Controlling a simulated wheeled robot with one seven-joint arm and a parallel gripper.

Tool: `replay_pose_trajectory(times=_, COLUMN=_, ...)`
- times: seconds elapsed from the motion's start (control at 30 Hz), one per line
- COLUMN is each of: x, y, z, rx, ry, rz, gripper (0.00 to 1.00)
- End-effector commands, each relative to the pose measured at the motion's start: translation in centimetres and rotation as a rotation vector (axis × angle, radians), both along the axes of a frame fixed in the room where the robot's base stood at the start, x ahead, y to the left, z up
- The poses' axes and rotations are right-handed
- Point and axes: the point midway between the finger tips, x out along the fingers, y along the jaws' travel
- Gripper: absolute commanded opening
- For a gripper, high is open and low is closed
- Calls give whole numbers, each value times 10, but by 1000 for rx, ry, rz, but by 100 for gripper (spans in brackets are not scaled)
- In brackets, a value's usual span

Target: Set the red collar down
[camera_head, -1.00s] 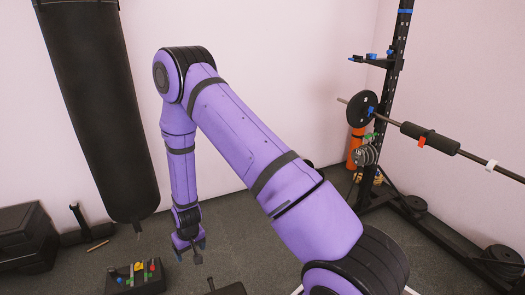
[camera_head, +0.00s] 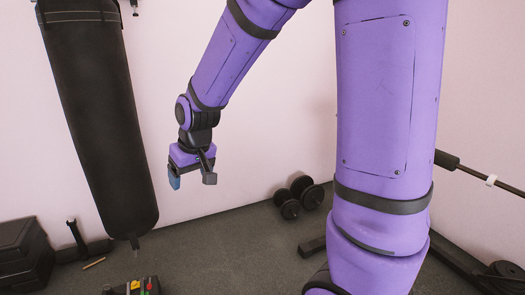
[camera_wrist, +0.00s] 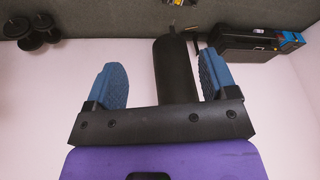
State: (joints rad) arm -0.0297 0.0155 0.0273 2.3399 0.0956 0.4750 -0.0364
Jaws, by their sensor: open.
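My gripper (camera_head: 192,179) is open, raised in front of the pink wall, to the right of the punching bag. In the wrist view its blue-padded fingers (camera_wrist: 158,78) stand wide apart with nothing between them. Small coloured pieces, with some red, sit on a dark tray (camera_head: 122,291) at the bottom edge of the head view. They are too small and cut off to tell whether one is the red collar. My gripper is well above and apart from that tray. My arm covers much of the rack and barbell side.
The black punching bag (camera_head: 97,120) hangs left of my gripper. Dumbbells (camera_head: 299,197) lie on the floor by the wall. Black boxes (camera_head: 22,255) stand at far left. A barbell (camera_head: 490,180) reaches in from behind my arm at right. The middle floor is clear.

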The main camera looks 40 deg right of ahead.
Motion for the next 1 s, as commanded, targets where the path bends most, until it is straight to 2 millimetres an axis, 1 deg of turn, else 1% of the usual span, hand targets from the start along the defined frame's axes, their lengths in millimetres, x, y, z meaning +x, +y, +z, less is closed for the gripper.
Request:
replay_pose_trajectory(times=0.03, x=-12, y=-2, z=17, rx=-2, ry=-17, rz=-1, gripper=79)
replay_pose_trajectory(times=0.2, x=-54, y=-9, z=58, rx=-10, ry=-48, rz=-3, gripper=79)
replay_pose_trajectory(times=0.37, x=-97, y=-15, z=89, rx=-21, ry=-77, rz=-6, gripper=79)
replay_pose_trajectory(times=0.5, x=-136, y=-20, z=109, rx=-30, ry=-102, rz=-11, gripper=79)
replay_pose_trajectory(times=0.7, x=-189, y=-26, z=126, rx=-42, ry=-133, rz=-21, gripper=79)
replay_pose_trajectory(times=0.8, x=-207, y=-29, z=130, rx=-47, ry=-144, rz=-25, gripper=79)
replay_pose_trajectory(times=0.9, x=-219, y=-30, z=131, rx=-51, ry=-150, rz=-28, gripper=79)
replay_pose_trajectory(times=1.0, x=-225, y=-31, z=132, rx=-53, ry=-151, rz=-30, gripper=79)
